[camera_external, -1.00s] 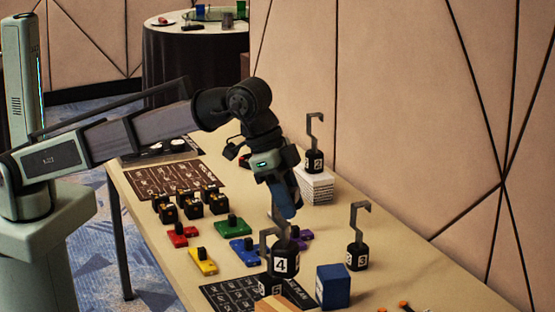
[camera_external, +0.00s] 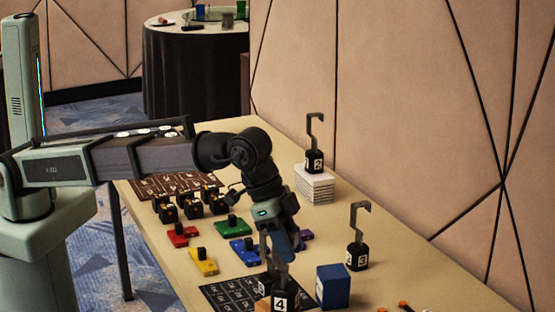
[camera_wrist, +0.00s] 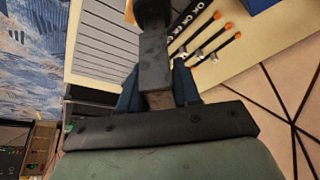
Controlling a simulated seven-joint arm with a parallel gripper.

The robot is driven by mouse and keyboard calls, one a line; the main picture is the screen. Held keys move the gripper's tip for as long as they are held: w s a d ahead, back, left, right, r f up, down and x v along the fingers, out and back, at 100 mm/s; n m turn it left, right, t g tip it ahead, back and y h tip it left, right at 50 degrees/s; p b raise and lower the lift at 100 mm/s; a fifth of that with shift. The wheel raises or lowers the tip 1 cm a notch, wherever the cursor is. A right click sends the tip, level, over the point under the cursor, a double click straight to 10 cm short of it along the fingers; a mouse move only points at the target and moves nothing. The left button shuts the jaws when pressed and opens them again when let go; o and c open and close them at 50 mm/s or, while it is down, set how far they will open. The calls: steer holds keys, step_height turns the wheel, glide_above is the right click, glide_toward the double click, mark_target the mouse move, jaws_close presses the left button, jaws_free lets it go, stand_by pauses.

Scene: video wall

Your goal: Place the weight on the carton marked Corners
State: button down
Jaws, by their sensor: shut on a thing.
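My gripper (camera_external: 286,250) is shut on the hook of the black weight numbered 4 (camera_external: 285,301), which hangs upright at the bottom edge of the external view. In the wrist view the metal shank (camera_wrist: 155,75) runs between my blue fingers, with the black body at the top edge. Weight 2 (camera_external: 314,162) stands on a white carton (camera_external: 314,187), and weight 3 (camera_external: 357,257) stands on the table. A blue carton (camera_external: 333,287) is right of the held weight. I cannot read Corners on any carton.
A dark printed sheet (camera_external: 230,297) lies left of the held weight. Red (camera_external: 180,236), green (camera_external: 232,228), yellow (camera_external: 203,262) and blue (camera_external: 243,252) blocks with black knobs lie farther back. Orange-tipped sticks (camera_wrist: 205,40) lie near the table edge. The wall runs along the right side.

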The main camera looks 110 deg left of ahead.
stand_by(0.3)
steer(key=c, duration=0.8)
jaws_free()
steer(key=shift+f, duration=0.1)
steer(key=v, duration=1.2)
